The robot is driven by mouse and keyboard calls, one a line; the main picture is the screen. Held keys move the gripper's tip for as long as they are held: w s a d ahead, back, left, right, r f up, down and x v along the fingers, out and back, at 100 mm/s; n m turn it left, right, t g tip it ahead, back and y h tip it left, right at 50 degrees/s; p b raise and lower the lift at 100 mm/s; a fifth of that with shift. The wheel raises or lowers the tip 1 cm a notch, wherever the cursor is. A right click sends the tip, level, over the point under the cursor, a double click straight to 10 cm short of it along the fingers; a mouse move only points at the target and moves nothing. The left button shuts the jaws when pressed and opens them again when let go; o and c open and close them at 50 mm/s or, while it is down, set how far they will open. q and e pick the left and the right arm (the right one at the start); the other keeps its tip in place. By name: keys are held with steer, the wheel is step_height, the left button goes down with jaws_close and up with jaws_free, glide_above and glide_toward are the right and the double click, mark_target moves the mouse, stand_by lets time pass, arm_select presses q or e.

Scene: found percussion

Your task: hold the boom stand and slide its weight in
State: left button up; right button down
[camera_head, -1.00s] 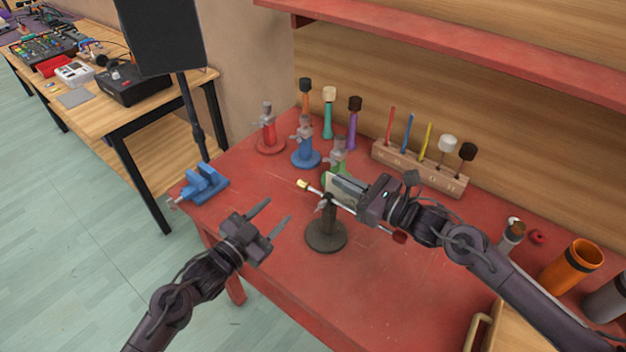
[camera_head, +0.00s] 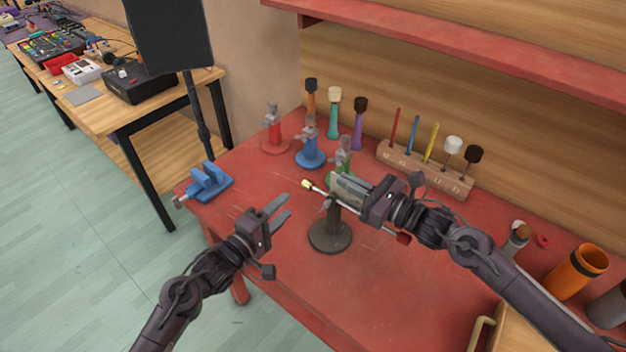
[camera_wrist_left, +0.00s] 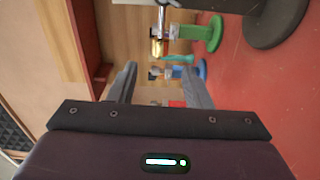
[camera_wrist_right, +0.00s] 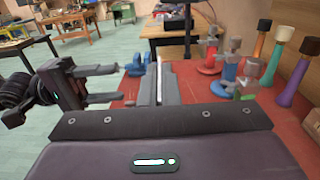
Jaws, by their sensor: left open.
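The boom stand (camera_head: 330,237) has a round dark base and a short post, and stands on the red bench. Its pale boom rod slants across the top, with a brass-coloured weight (camera_head: 308,184) at the left end and a dark red end piece (camera_head: 403,238) at the right. The brass weight also shows in the left wrist view (camera_wrist_left: 158,46), ahead of the fingers. My right gripper (camera_head: 346,190) is closed around the top of the stand; its fingers partly hide the grip. My left gripper (camera_head: 283,207) is open and empty, left of the weight and apart from it.
Behind the stand are red (camera_head: 274,135), blue (camera_head: 309,155) and green (camera_head: 343,160) clamp stands. A blue vise (camera_head: 209,182) sits at the bench's left corner. A wooden rack (camera_head: 425,170) holds sticks and mallets. The bench's front middle is clear.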

mark_target(307, 186)
arm_select(q)
steer(key=x, duration=1.2)
steer(key=shift+c, duration=0.4)
jaws_close()
